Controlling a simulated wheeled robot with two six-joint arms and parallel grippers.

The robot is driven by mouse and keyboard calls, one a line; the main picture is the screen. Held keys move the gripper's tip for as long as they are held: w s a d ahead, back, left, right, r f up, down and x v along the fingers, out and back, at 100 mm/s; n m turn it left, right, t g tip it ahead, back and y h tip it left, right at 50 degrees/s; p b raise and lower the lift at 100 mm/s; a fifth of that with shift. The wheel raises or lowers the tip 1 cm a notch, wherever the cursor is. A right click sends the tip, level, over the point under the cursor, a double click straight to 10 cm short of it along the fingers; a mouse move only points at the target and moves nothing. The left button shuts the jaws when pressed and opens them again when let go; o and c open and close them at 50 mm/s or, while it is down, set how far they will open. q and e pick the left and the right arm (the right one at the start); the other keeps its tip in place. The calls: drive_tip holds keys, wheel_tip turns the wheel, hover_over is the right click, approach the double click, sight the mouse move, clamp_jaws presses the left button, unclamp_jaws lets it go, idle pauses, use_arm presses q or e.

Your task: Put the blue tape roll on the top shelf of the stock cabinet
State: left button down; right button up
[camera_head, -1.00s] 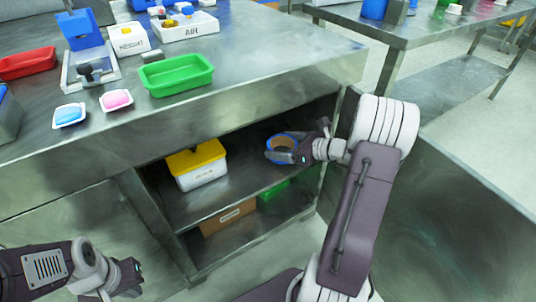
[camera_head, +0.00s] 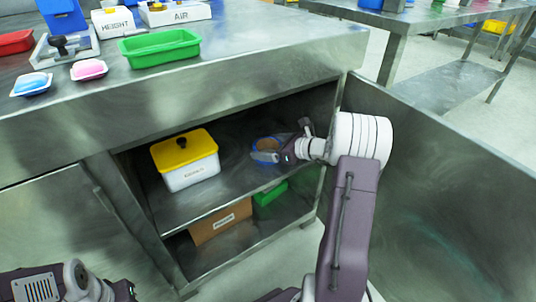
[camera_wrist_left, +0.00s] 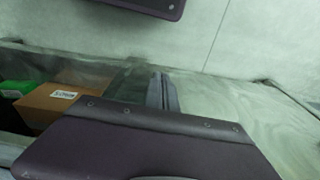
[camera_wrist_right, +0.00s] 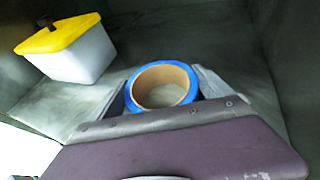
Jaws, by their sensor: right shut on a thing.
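The blue tape roll (camera_head: 264,143), a blue ring with a tan core, is inside the upper compartment of the open stock cabinet (camera_head: 97,172). My right gripper (camera_head: 266,153) reaches in from the right and is shut on the roll. In the right wrist view the roll (camera_wrist_right: 160,72) sits flat between the two fingers, over the top shelf (camera_wrist_right: 75,103). I cannot tell whether it touches the shelf. My left gripper (camera_head: 127,291) is low at the left, outside the cabinet, partly cut off; its opening is unclear.
A white box with a yellow lid (camera_head: 190,172) stands left of the roll on the top shelf (camera_head: 200,205). A cardboard box (camera_head: 220,222) and a green bin (camera_head: 270,193) are below. The open door (camera_head: 430,190) flanks my right arm. Shelf around the roll is clear.

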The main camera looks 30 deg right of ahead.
drive_tip(key=shift+r, duration=0.15)
drive_tip(key=o, duration=1.2)
drive_tip(key=shift+o, duration=0.2)
drive_tip(key=p+v, duration=0.5)
drive_tip(key=v, duration=0.2)
drive_tip(key=shift+r, duration=0.2)
drive_tip(key=shift+s+d+f, duration=0.1)
drive_tip(key=shift+s, duration=0.1)
